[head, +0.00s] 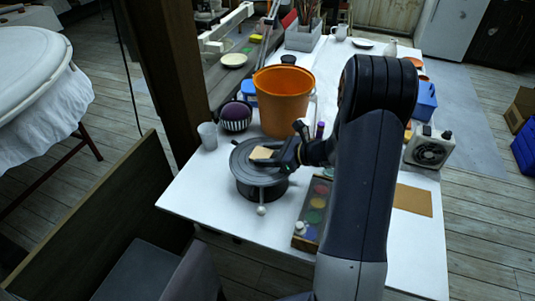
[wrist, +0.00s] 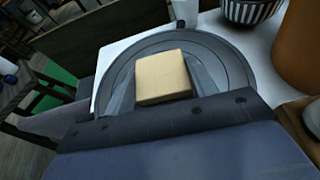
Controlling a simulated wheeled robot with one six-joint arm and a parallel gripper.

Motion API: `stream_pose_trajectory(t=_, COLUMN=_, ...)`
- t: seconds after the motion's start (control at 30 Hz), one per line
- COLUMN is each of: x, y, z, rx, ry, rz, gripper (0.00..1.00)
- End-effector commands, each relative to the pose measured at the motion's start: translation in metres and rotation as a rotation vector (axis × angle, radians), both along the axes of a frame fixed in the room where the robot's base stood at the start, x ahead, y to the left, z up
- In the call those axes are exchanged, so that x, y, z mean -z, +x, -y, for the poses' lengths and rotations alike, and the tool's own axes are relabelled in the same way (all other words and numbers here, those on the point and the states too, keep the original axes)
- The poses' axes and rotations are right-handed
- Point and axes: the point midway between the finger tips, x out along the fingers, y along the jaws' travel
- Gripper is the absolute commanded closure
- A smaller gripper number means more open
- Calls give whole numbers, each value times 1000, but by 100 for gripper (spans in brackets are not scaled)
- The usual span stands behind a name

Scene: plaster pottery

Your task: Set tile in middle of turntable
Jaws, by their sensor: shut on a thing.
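The tile (head: 263,153) is a small, flat, cream-tan square. In the wrist view the tile (wrist: 162,76) shows between the two jaws, over the grey disc. The turntable (head: 245,172) is a dark grey round disc on a drum base near the white table's left front corner. It fills much of the wrist view (wrist: 232,60) behind the tile. My gripper (head: 278,155) reaches in from the right and is shut on the tile. In the wrist view my gripper (wrist: 165,88) hides the near part of the disc. I cannot tell whether the tile touches the disc.
An orange bucket (head: 283,100) stands just behind the turntable. A striped bowl with a dark purple ball (head: 236,116) and a translucent cup (head: 208,135) stand behind left. A paint tray (head: 313,212) lies to the right. A small fan unit (head: 430,148) is farther right.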

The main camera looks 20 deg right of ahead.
Motion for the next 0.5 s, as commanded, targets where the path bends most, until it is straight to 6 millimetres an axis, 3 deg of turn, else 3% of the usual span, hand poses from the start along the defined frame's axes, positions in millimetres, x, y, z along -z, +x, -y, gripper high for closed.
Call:
stream_pose_trajectory(t=0.27, x=4, y=0, z=0, rx=0, ry=0, rz=0, gripper=70)
stream_pose_trajectory(t=0.3, x=4, y=0, z=0, rx=0, ry=0, rz=0, gripper=44)
stream_pose_trajectory(t=0.5, x=3, y=0, z=0, rx=0, ry=0, rz=0, gripper=28)
